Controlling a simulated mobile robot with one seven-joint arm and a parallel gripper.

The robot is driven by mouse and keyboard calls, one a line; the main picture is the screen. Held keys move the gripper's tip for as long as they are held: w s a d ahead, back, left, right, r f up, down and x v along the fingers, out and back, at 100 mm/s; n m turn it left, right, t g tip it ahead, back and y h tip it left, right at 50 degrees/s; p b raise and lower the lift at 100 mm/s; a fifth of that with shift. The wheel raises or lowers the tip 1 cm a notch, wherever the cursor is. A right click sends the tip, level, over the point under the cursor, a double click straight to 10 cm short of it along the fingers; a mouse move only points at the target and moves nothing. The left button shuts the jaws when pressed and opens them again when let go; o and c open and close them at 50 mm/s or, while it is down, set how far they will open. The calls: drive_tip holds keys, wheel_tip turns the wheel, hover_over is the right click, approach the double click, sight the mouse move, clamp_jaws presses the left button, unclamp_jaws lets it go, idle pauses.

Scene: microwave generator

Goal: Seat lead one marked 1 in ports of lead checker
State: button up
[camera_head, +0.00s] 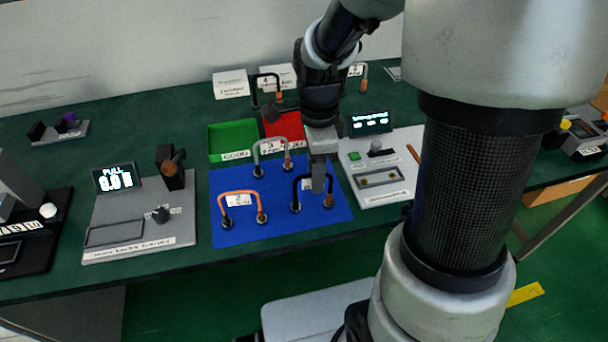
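A black lead (299,187) with an orange end stands on the blue mat (275,222); its label is mostly hidden, so I cannot read its number. My gripper (318,186) points down at the middle of this lead's arch and covers part of it. I cannot tell whether its fingers are open or shut on the lead. A grey device (400,150), which looks like the lead checker, stands just right of the mat. It has a small screen (370,122), a green button and a framed recess (381,179) with small round spots that may be its ports.
An orange lead (238,193) and a grey lead (272,143) also stand on the mat. A green tray (232,141) and a red tray (283,124) lie behind it. A pull tester (140,221) stands left. More leads stand by white cards (230,84) at the back.

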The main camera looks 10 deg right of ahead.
drive_tip(key=f, duration=0.3)
drive_tip(key=f+b, duration=0.1)
drive_tip(key=f, duration=0.1)
drive_tip(key=shift+w+a+f, duration=0.15)
drive_tip(key=shift+w+a, duration=0.05)
drive_tip(key=shift+a, duration=0.05)
clamp_jaws()
